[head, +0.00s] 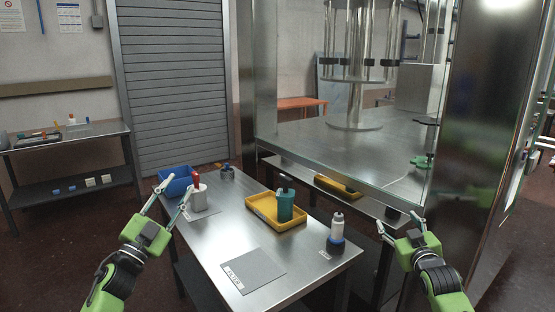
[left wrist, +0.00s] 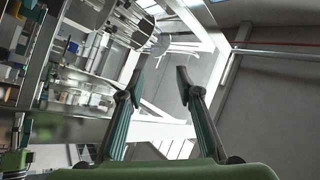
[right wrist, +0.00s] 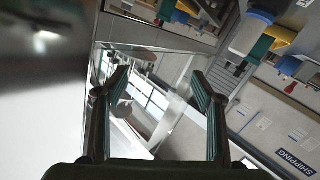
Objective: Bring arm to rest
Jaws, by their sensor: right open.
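My left gripper (head: 175,188) is open, with its fingers spread at the left end of the steel table (head: 222,225). The left wrist view (left wrist: 159,82) shows nothing between the fingers. My right gripper (head: 398,222) is open and empty, to the right of the table, beside the glass enclosure's front edge. The right wrist view (right wrist: 158,80) also shows its fingers apart with nothing held.
A metal pillar (head: 490,130) stands at right.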

